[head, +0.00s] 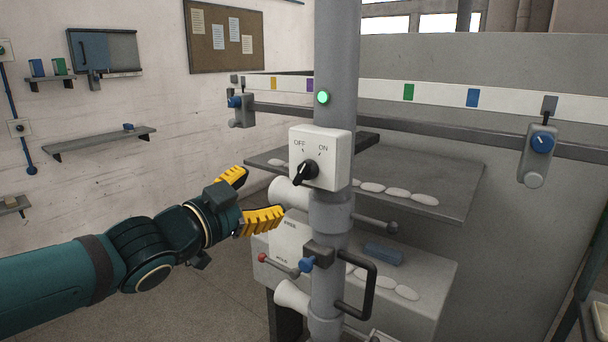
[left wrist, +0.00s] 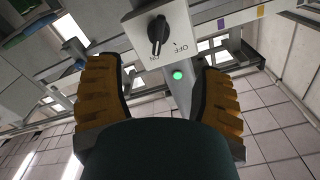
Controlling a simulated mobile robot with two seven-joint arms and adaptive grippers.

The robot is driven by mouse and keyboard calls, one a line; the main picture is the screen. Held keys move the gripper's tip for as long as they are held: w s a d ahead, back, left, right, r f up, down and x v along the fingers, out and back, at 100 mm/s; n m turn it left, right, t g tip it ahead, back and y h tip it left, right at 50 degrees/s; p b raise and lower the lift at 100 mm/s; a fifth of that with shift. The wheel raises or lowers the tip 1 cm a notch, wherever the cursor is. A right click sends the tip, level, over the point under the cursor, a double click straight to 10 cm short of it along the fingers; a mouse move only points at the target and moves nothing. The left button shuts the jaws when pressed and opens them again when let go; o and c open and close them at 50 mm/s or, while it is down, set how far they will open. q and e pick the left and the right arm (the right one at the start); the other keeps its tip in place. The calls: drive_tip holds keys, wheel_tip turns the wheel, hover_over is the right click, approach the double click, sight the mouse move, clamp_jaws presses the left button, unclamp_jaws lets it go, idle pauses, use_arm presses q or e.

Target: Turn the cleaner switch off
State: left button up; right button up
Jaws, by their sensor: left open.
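The cleaner switch is a white box (head: 332,150) on a grey upright post, with OFF and ON printed on its face. Its black knob (head: 305,173) lies slanted, its upper end toward the ON side. A green lamp (head: 322,97) is lit above it. My left gripper (head: 248,197) has yellow fingers spread open and empty, left of and below the box, apart from the knob. In the left wrist view the fingers frame an empty gap, with the knob (left wrist: 158,35) and the lit lamp (left wrist: 177,75) beyond. My right gripper does not show.
The grey post (head: 335,60) carries a black handle (head: 368,285) and a blue knob (head: 307,264) lower down. Grey shelves (head: 450,190) with white oval pieces stand behind. A rail unit with a blue dial (head: 541,142) hangs at right. Floor left of the post is open.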

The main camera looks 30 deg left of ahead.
sight(298, 176)
use_arm(q)
drive_tip(key=w, duration=0.8)
drive_tip(key=w+d+b, duration=0.1)
drive_tip(key=w, duration=0.3)
drive_tip(key=shift+w, duration=0.15)
clamp_jaws()
